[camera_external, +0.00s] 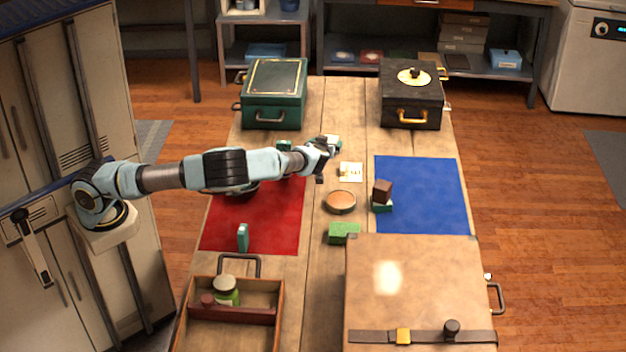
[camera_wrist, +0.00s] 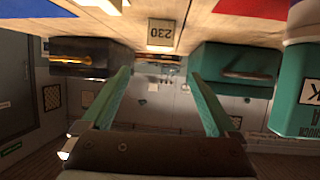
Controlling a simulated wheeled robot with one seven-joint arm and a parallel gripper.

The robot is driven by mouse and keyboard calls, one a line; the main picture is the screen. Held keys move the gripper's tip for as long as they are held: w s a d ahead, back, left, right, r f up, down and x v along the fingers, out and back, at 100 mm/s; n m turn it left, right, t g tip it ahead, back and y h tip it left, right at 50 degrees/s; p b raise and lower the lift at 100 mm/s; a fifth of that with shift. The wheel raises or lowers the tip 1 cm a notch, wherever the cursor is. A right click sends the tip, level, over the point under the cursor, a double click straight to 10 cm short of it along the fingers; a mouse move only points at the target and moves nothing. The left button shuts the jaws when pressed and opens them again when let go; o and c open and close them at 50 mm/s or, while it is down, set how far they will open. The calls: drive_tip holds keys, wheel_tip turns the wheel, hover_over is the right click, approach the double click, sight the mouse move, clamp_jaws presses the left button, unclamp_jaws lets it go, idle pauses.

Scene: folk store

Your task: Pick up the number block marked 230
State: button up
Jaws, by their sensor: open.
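The cream block marked 230 (camera_wrist: 161,34) shows upside down at the top middle of the wrist view, on the wooden table. In the external view a pale block (camera_external: 333,141), which looks like the same one, lies just beyond my gripper (camera_external: 325,155), partly hidden by it. My gripper is open and empty over the middle of the table. In the wrist view its two green fingers (camera_wrist: 160,78) stand wide apart, with the block above their tips in the picture and apart from them. A second pale block (camera_external: 350,172) lies nearer, to the right of my gripper.
A green case (camera_external: 274,92) and a black case (camera_external: 411,95) stand at the far end. A red mat (camera_external: 250,220) lies left, a blue mat (camera_external: 435,190) right. A teal labelled object (camera_wrist: 296,90) is close on the wrist view's right. A round dish (camera_external: 340,202) lies nearer.

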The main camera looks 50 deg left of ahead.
sight(330, 140)
drive_tip(key=shift+f, duration=0.8)
drive_tip(key=shift+w+a+f, duration=0.25)
drive_tip(key=p+x, duration=0.1)
drive_tip(key=x, duration=0.4)
drive_tip(key=shift+p, duration=0.4)
drive_tip(key=shift+w+a, duration=0.15)
drive_tip(key=shift+w, duration=0.1)
drive_tip(key=p+x, duration=0.2)
drive_tip(key=x, duration=0.1)
drive_tip(key=shift+w+a, duration=0.2)
drive_tip(key=shift+w, duration=0.05)
drive_tip(key=shift+w+a+f+p, duration=0.2)
drive_tip(key=shift+w+f+p, duration=0.1)
drive_tip(key=shift+w+p, duration=0.1)
drive_tip(key=c, duration=1.5)
